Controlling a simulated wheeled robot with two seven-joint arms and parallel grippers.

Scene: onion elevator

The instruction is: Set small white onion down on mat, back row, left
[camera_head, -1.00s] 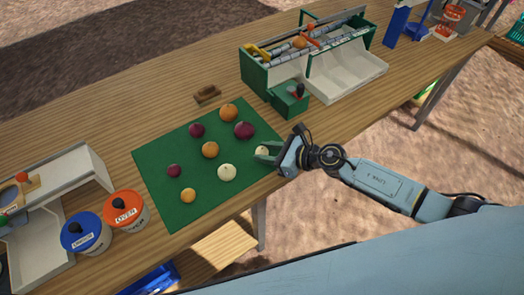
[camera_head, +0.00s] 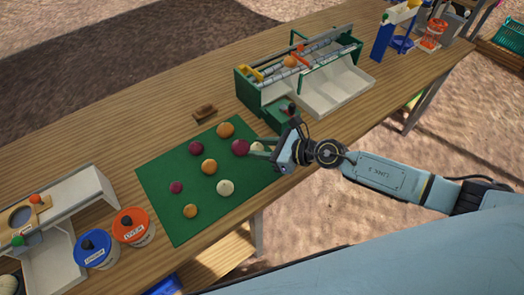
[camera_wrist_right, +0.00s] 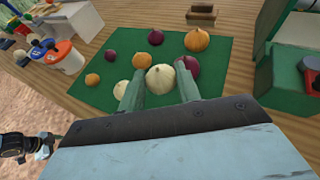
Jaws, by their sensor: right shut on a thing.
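The small white onion (camera_head: 257,148) is between the fingers of my right gripper (camera_head: 263,148), which is shut on it. In the head view it is over the right part of the green mat (camera_head: 252,181), beside a large dark red onion (camera_head: 240,148). I cannot tell whether it touches the mat. The held onion (camera_wrist_right: 159,78) also shows between both fingers in the right wrist view. Another white onion (camera_head: 225,187) lies nearer the mat's front edge.
Orange onions (camera_head: 226,130) and smaller dark red onions (camera_head: 197,149) lie spread on the mat. A brown wooden block (camera_head: 204,113) sits behind it. Orange (camera_head: 131,227) and blue (camera_head: 96,250) lidded tubs stand left. A green-and-white sorting machine (camera_head: 330,90) stands behind right.

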